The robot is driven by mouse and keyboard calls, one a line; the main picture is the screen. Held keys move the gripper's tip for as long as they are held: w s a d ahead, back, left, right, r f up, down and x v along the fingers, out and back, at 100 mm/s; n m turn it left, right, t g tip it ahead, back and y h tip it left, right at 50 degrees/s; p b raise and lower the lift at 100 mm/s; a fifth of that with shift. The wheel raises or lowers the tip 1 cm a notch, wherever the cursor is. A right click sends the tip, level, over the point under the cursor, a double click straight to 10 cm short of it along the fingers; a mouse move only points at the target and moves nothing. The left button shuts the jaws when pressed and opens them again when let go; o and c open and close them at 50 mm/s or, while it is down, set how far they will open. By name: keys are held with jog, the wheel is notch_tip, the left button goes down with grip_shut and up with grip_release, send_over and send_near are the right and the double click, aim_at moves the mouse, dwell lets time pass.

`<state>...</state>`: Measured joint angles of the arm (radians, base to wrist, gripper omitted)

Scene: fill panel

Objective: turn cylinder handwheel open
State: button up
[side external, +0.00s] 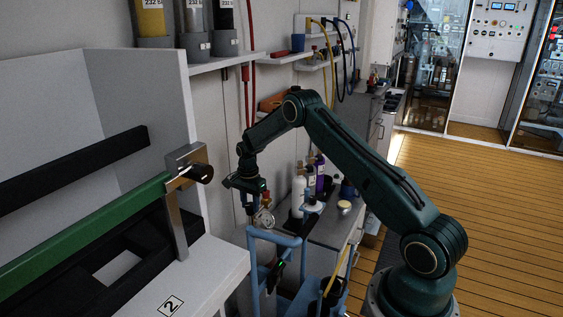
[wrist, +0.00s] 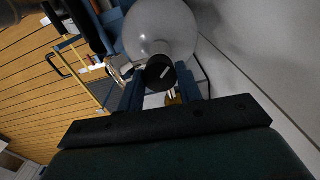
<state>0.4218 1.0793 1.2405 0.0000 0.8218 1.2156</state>
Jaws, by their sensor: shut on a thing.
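The handwheel (wrist: 160,70) is a dark round knob on top of the pale grey cylinder (wrist: 158,28) in the wrist view. My gripper (wrist: 160,82) has its two blue fingers on either side of the handwheel and is shut on it. In the side external view my gripper (side external: 247,186) points down above the blue trolley (side external: 274,237). The handwheel is hidden there by the gripper. A round pressure gauge (side external: 264,219) with brass and red fittings sits just to the right and below the gripper.
A green tube (side external: 90,230) in a metal clamp lies on the white bench at left. White and purple bottles (side external: 299,190) stand on a counter behind the trolley. A wall shelf (side external: 222,63) holds cylinders above. The wooden floor (side external: 480,190) at right is clear.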

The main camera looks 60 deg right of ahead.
jog(key=n, duration=0.4)
jog(key=shift+n, duration=0.3)
jog(key=n, duration=0.4)
jog(key=shift+n, duration=0.3)
jog(key=n, duration=0.4)
jog(key=shift+n, duration=0.3)
jog(key=n, duration=0.4)
jog(key=shift+n, duration=0.4)
jog(key=o, duration=1)
jog(key=shift+r, duration=0.15)
